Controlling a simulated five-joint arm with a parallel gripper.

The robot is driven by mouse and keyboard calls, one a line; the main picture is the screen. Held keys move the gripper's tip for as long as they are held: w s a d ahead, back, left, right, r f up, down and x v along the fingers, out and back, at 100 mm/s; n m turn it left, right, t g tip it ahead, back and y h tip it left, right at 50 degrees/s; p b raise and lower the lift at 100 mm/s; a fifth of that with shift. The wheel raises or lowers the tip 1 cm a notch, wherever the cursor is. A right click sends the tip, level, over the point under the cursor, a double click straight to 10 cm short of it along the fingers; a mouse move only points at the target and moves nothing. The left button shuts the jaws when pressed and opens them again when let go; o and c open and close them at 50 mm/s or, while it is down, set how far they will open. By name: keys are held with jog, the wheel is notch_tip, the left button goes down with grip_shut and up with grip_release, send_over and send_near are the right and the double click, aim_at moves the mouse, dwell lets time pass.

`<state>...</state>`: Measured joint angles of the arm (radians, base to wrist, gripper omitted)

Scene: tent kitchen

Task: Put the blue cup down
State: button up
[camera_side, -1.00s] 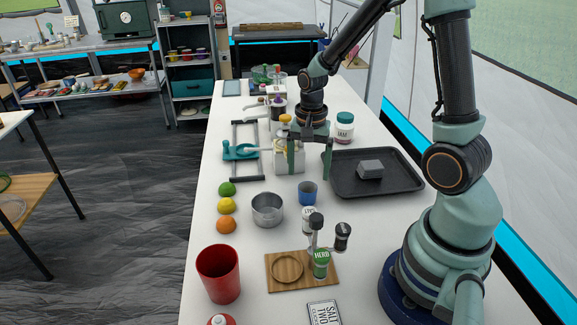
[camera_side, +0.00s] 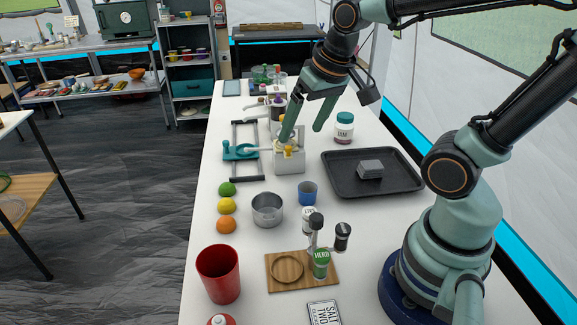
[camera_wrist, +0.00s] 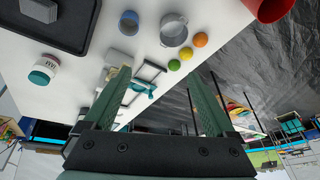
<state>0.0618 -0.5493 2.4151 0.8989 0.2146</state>
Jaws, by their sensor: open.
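The blue cup (camera_side: 308,192) stands upright on the white table, just right of a grey metal pot (camera_side: 267,209). It also shows in the wrist view (camera_wrist: 129,22) near the top, next to the pot (camera_wrist: 174,29). My gripper (camera_side: 301,134) is raised above the table, farther back than the cup and apart from it. Its two fingers are spread with nothing between them. In the wrist view the open fingers (camera_wrist: 162,95) frame the table edge and the floor beyond.
A black tray (camera_side: 400,185) with a grey block (camera_side: 370,169) lies right of the cup. A jam jar (camera_side: 344,127) stands behind the tray. Fruit lies left of the pot. Small bottles and a wooden board (camera_side: 284,284) are in front. A red cup (camera_side: 218,273) stands front left.

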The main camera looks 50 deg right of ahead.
jog(key=a+r+n, duration=0.1)
jog(key=s+a+n+t, duration=0.1)
jog(key=n, duration=0.1)
jog(key=shift+s+r, duration=0.3)
jog(key=shift+r, duration=0.1)
dwell(1.0)
